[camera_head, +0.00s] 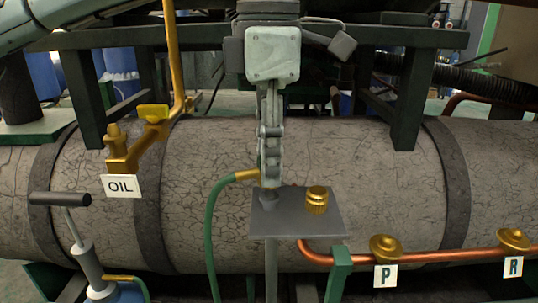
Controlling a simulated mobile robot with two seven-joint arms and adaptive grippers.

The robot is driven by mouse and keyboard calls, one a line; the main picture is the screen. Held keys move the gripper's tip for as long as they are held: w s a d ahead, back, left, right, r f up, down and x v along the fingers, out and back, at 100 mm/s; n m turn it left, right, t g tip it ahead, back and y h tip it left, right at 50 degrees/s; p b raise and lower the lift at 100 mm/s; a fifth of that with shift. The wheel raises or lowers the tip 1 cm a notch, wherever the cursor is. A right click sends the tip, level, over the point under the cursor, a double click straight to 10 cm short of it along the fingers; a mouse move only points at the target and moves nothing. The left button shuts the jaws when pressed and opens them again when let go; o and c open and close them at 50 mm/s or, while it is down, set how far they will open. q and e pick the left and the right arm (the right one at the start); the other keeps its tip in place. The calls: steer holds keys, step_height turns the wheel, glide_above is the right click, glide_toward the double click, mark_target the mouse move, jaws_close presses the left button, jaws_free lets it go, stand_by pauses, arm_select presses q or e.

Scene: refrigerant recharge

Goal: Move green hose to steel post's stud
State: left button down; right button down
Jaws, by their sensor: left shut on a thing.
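My left gripper (268,180) points straight down in the middle of the view, shut on the brass end fitting (247,175) of the green hose (212,225). The hose bends left from the fitting and hangs down out of the picture. The steel post (271,270) carries a flat grey plate (290,225). A short grey stud (268,197) stands on the plate's left part, directly under my fingertips. The fingers hide part of the fitting, and I cannot tell whether it touches the stud. My right gripper is not in view.
A knurled brass cap (317,200) stands on the plate's right part. Behind is a large cracked grey tank (385,180). A copper pipe (450,256) with labelled brass valves runs right. Left are a brass OIL valve (125,155) and a hand pump (88,265).

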arm_select(q)
steer(key=shift+f+b, duration=0.7)
steer(key=shift+f, duration=0.25)
stand_by(0.9)
steer(key=c, duration=1.2)
jaws_free()
steer(key=shift+o, duration=0.2)
